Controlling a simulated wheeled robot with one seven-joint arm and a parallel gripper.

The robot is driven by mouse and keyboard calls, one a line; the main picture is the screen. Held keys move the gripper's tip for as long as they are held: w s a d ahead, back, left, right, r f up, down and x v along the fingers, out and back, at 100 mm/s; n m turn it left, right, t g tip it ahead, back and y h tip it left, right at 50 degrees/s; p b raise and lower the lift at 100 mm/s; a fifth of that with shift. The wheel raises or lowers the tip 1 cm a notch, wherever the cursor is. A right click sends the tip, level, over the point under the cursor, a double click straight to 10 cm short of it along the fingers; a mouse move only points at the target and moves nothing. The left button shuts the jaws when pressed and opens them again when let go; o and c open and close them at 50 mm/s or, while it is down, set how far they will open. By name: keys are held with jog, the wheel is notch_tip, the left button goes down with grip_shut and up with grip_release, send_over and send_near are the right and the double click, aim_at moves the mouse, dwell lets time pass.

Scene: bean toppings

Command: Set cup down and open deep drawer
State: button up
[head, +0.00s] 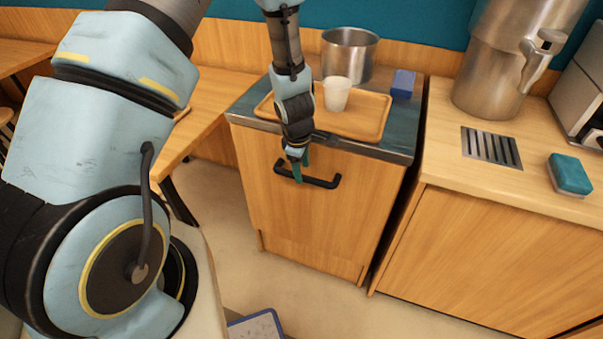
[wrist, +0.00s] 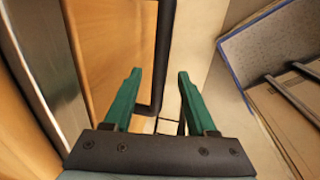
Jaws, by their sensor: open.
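The white cup (head: 337,95) stands upright on the wooden tray (head: 372,125) on top of the cabinet, apart from my gripper. The deep drawer (head: 320,225) has a plain wooden front and looks closed. Its black bar handle (head: 325,184) is partly hidden by my gripper (head: 298,170) in the head view. My gripper points down at the handle with its green fingers apart. In the wrist view, the handle (wrist: 164,50) runs between the open fingers (wrist: 158,74), and I cannot tell whether either finger touches it.
A metal pot (head: 349,55) and a blue box (head: 403,84) stand behind the tray. The right counter (head: 450,160) holds a metal urn (head: 500,70), a drain grate (head: 491,147) and a teal sponge (head: 570,174). A blue-edged object (head: 255,325) lies low in front; the floor before the drawer is otherwise mostly clear.

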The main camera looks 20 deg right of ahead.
jog(key=shift+w+d+f, duration=0.1)
jog(key=shift+f, duration=0.55)
jog(key=shift+w+d+f, duration=0.1)
jog(key=shift+f, duration=0.55)
grip_shut()
dwell(0.5)
